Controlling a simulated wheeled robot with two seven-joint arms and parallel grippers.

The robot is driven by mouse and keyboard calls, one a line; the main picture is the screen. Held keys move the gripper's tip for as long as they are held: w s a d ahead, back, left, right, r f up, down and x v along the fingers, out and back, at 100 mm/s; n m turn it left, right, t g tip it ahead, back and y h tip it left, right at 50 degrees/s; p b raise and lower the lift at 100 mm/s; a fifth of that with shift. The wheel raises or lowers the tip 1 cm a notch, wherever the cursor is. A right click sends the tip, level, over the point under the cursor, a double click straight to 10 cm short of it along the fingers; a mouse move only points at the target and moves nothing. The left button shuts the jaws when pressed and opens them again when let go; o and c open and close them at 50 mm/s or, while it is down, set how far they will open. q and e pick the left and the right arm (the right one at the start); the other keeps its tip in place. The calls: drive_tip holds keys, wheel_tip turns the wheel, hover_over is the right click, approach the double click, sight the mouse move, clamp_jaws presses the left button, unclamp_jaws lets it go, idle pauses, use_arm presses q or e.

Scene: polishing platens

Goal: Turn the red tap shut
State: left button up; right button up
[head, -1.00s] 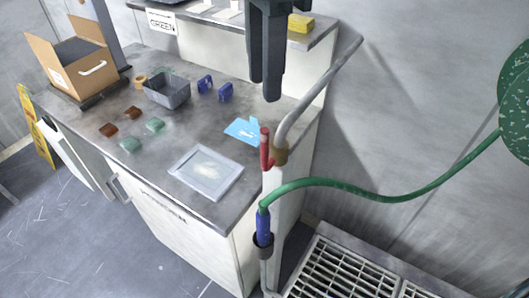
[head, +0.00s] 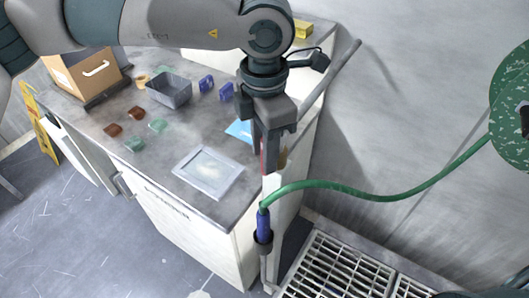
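The red tap (head: 263,158) is mounted on the grey pipe at the front right corner of the bench. Only a thin red sliver of its handle shows. My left gripper (head: 264,168) points down at the tap, and its fingers hide most of the handle. I cannot tell from this view whether the fingers touch or grip it. Below the tap, the green hose (head: 365,194) joins a blue connector (head: 263,224). My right gripper is not in view.
The bench (head: 190,215) carries a grey bin (head: 169,91), a framed plate (head: 208,172), a blue cloth-like piece (head: 238,131) and small coloured blocks. A cardboard box (head: 85,75) stands at the back left. A floor grating (head: 340,270) lies at lower right.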

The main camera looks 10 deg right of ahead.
use_arm(q)
drive_tip(key=shift+f+p, duration=0.35)
drive_tip(key=shift+f, duration=1.2)
drive_tip(key=shift+c, duration=0.7)
clamp_jaws()
